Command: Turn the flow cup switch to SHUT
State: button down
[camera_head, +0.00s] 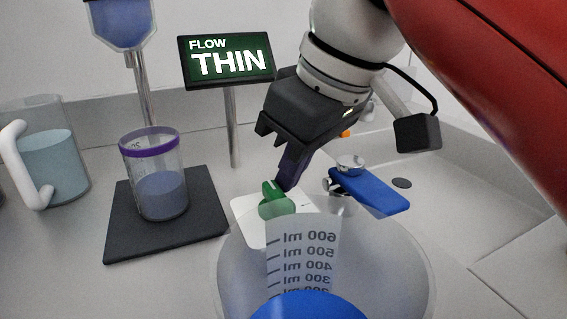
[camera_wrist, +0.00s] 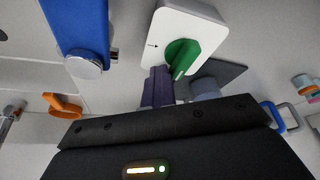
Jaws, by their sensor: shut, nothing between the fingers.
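The flow cup switch is a green knob (camera_head: 272,199) on a white plate (camera_head: 244,207), partly hidden behind a clear beaker in the head view. In the wrist view the green knob (camera_wrist: 181,58) sits on its white plate (camera_wrist: 180,20), with a pale line along it; I cannot read any SHUT mark. My gripper (camera_head: 285,184) is shut and empty, its fingertips close beside the knob. In the wrist view the fingertips (camera_wrist: 158,80) are at the knob's lower left edge; I cannot tell whether they touch. A sign (camera_head: 228,62) reads FLOW THIN. The flow cup (camera_head: 123,22) hangs at the upper left.
A purple-rimmed beaker (camera_head: 160,194) with bluish liquid stands on a dark pad (camera_head: 117,240). A large clear beaker (camera_head: 393,270) stands in front of the switch. A blue lever (camera_head: 372,191) is close on the right, before a sink. A jug (camera_head: 68,170) stands at left.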

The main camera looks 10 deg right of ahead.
jog(key=v, duration=0.3)
jog(key=p+v, duration=0.1)
jog(key=shift+s+a+r, duration=0.2)
jog(key=shift+s+r, duration=0.1)
jog(key=shift+r, duration=0.1)
jog(key=s+d+b, duration=0.1)
jog(key=s+d, duration=0.7)
jog(key=s, duration=0.1)
jog(key=shift+d, duration=0.1)
